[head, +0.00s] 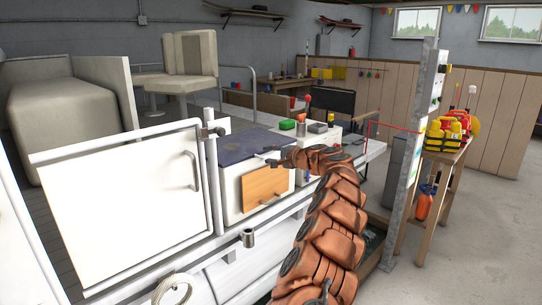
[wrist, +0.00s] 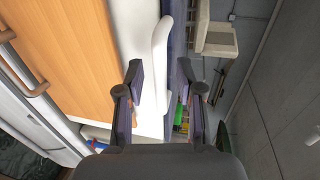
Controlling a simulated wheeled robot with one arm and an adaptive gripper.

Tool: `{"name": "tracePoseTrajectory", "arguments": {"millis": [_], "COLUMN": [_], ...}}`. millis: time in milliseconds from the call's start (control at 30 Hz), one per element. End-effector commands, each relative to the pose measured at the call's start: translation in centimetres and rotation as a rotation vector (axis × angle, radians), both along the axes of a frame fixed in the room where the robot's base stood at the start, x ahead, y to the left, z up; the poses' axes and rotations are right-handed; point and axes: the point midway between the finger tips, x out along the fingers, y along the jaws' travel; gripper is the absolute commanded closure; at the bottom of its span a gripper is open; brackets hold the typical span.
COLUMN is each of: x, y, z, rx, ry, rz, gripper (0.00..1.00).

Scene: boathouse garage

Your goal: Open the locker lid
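The locker (head: 230,190) is a white box with a dark blue lid top (head: 240,145) and an orange wooden panel on its front; the lid looks shut. In the wrist view, the picture is turned sideways: the wooden panel (wrist: 65,55) is at left and a thin dark blue lid edge (wrist: 177,40) is near the middle. A white handle-like bar (wrist: 161,45) sticks out beside that edge. My gripper (head: 267,156) is at the front edge of the lid. In the wrist view my gripper (wrist: 160,75) is open, with the bar between its fingers; contact cannot be told.
A white door (head: 125,205) with a handle stands left of the locker. A grey post (head: 410,150) and wooden table (head: 445,155) stand at right. Floor at far right is clear.

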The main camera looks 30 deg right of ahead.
Motion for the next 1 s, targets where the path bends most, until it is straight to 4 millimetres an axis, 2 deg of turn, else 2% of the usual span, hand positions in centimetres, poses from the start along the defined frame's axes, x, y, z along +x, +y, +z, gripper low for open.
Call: {"name": "tracePoseTrajectory", "arguments": {"millis": [233,600,1000], "x": [0.02,0.01,0.0], "y": [-0.02,-0.03,-0.04], "z": [0.03,0.03,0.0], "rx": [0.0,0.0,0.0], "ry": [-0.001,-0.001,0.0], "rz": [-0.001,-0.001,-0.001], "gripper": [0.63,1.0,1.0]}}
